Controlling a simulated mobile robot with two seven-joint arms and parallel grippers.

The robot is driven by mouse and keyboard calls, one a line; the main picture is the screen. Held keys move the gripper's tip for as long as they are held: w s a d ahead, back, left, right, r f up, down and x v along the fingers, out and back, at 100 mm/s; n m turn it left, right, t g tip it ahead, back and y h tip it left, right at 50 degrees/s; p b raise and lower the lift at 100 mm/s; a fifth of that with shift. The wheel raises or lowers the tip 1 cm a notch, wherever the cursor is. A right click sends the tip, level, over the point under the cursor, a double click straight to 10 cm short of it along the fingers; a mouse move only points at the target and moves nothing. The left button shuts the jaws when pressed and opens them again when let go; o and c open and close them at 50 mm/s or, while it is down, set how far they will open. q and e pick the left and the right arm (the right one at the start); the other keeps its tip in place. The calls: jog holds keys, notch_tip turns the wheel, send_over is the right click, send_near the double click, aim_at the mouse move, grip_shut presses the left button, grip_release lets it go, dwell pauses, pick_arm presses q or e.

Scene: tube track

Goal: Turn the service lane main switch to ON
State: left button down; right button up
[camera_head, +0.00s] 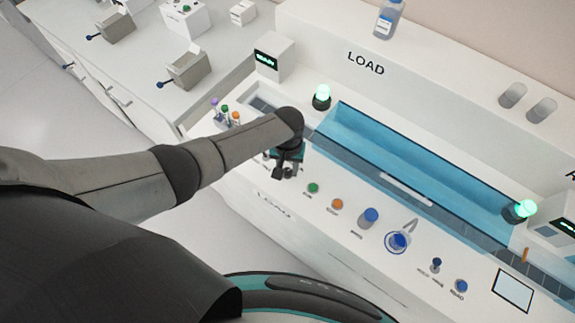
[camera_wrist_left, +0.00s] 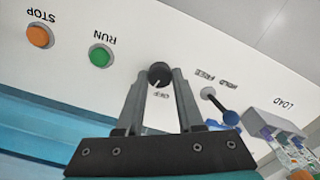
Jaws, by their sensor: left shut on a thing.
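My left gripper (camera_head: 285,175) reaches over the control panel (camera_head: 330,222) in the head view, fingers pointing down at it. In the left wrist view my left gripper (camera_wrist_left: 159,80) is shut on a small black rotary knob (camera_wrist_left: 158,72). The knob has a white pointer line, which lies toward the picture's lower part, near an upside-down OFF label (camera_wrist_left: 162,96). In the head view the knob is hidden by the gripper, and I see no ON label. My right gripper is not in view.
Beside the knob are a green RUN button (camera_wrist_left: 101,55) and an orange STOP button (camera_wrist_left: 40,36). On the other side is a blue-tipped lever (camera_wrist_left: 230,117). A clear blue cover (camera_head: 410,165) lies behind the panel. Capped tubes (camera_head: 225,113) stand to the left.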

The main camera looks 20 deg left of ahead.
aim_at(288, 172)
pick_arm(q)
jog(key=shift+m, duration=1.1)
jog(key=c, duration=0.5)
grip_release()
jog(key=shift+c, duration=0.2)
jog(key=shift+r, duration=0.1)
notch_tip(288, 172, up, 15)
jog(key=p, duration=0.5)
